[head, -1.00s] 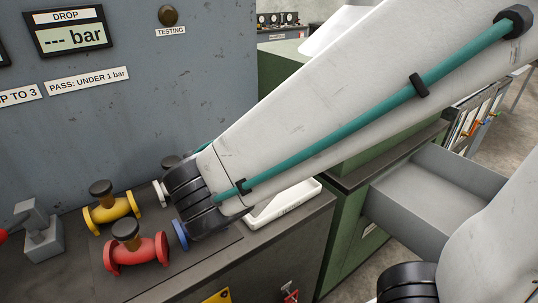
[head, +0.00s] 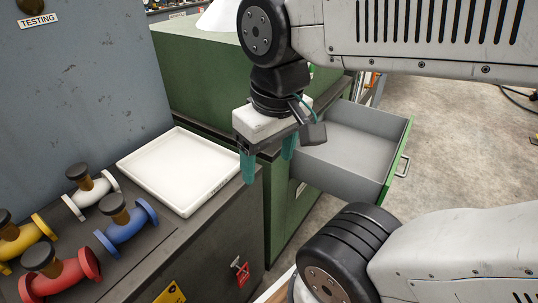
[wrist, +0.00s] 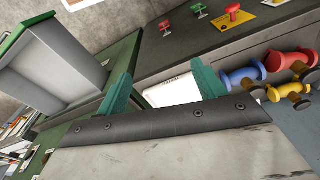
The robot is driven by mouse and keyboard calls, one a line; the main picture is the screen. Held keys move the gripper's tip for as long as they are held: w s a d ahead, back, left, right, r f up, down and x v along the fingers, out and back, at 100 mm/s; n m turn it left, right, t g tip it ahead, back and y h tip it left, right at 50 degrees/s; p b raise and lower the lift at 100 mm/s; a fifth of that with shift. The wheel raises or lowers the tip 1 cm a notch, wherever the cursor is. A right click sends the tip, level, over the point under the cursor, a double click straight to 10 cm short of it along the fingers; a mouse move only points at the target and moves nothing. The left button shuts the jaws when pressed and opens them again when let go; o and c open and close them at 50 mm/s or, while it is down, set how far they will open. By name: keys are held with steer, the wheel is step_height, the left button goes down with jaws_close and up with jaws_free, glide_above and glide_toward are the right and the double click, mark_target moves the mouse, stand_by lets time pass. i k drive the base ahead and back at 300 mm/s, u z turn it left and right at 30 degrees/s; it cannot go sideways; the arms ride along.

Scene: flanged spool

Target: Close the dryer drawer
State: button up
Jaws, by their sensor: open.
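The dryer drawer (head: 350,150) is grey inside with a green front and a pale handle (head: 402,165). It stands pulled out of the green dryer cabinet (head: 195,65) and looks empty. It also shows at the upper left of the wrist view (wrist: 60,62). My gripper (head: 268,170) has two teal fingers, apart, with nothing between them. In the head view it hangs left of the drawer, by the edge between the dark bench and the green cabinet. The fingers point down.
A white tray (head: 180,170) lies on the dark bench. Several flanged spools stand left of it, including a blue one (head: 127,228) and a red one (head: 60,275). Open concrete floor (head: 465,150) lies right of the drawer.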

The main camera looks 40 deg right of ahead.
mark_target(359, 159)
steer(key=k, duration=1)
steer(key=z, duration=1.55)
